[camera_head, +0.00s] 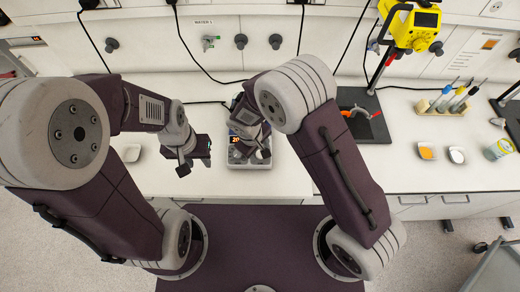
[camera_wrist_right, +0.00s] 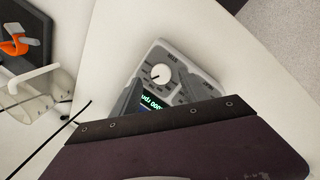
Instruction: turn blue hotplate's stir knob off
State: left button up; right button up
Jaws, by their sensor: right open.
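The hotplate (camera_head: 236,163) stands on the white bench below my right arm. Its casing looks grey, and no blue shows clearly. In the right wrist view its front panel (camera_wrist_right: 205,85) shows a white round stir knob (camera_wrist_right: 160,73) with marks around it and a display with green figures (camera_wrist_right: 151,103). My right gripper (camera_wrist_right: 160,88) is open, with its grey fingers on either side just short of the knob, seemingly apart from it. In the head view my right wrist hides much of the hotplate. My left gripper (camera_head: 194,158) hangs left of the hotplate; its jaw opening is unclear.
A black stand base (camera_head: 372,128) with an orange-red clamp is right of the hotplate. Farther right are a rack of tubes (camera_head: 448,103), small dishes (camera_head: 427,152) and a jar (camera_head: 498,149). A white dish (camera_head: 131,153) lies left.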

jog(key=shift+x, duration=1.1)
jog(key=shift+s+f, duration=0.1)
grip_shut()
